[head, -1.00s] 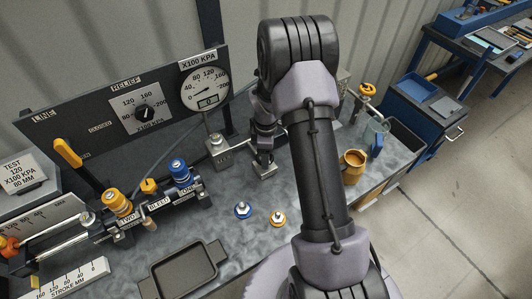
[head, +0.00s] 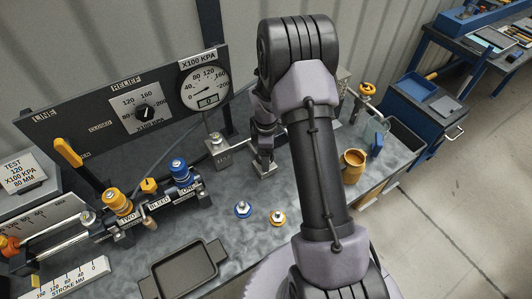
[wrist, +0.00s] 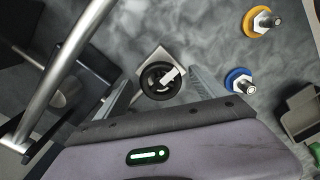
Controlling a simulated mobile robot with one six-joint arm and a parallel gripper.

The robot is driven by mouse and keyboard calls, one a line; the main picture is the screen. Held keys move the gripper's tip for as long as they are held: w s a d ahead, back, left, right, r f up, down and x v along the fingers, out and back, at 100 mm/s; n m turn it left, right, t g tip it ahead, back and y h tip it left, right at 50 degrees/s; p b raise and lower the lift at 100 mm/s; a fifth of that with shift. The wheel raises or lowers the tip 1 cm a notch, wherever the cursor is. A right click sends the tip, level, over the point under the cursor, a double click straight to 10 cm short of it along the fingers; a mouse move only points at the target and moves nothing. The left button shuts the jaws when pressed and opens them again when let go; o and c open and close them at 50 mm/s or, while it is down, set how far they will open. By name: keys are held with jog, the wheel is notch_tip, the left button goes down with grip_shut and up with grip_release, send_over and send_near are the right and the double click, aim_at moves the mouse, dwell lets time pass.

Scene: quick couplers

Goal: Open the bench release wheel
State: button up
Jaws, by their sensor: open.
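A small black handwheel (wrist: 160,80) with a pale bar across it shows in the wrist view. It stands on a square metal plate (wrist: 153,58) on the grey bench. My gripper (wrist: 163,92) is open, with one finger on each side of the wheel. I cannot tell whether either finger touches it. In the head view my gripper (head: 264,155) points down over the same metal plate (head: 265,171), and the wheel is hidden behind it.
A blue coupler (head: 242,209) and an orange one (head: 278,218) stand nearby on the bench. A metal block (head: 229,152) is left of my gripper, below the gauge (head: 206,87). A dark tray (head: 184,272) lies in front, and an orange mug (head: 353,166) stands to the right.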

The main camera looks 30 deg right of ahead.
notch_tip(320, 180, up, 17)
jog(key=p, duration=0.3)
jog(key=shift+r+p, duration=0.2)
jog(key=shift+p, duration=0.15)
jog(key=s+a+r+m+t+b, duration=0.2)
jog(key=s+a+r+m+b, duration=0.3)
jog(key=a+b, duration=0.2)
jog(key=s+a+f+m+t+y+b, duration=0.1)
jog(key=s+a+m+b, duration=0.3)
jog(key=s, duration=0.5)
jog(key=s+a+f+m+t+y+b, duration=0.1)
jog(key=s+a+m+t+b, duration=0.1)
jog(key=s+a+m+b, duration=0.2)
jog(key=s+a+m, duration=0.3)
jog(key=s, duration=0.1)
jog(key=shift+s+a+t+b, duration=0.3)
jog(key=shift+s+t, duration=0.1)
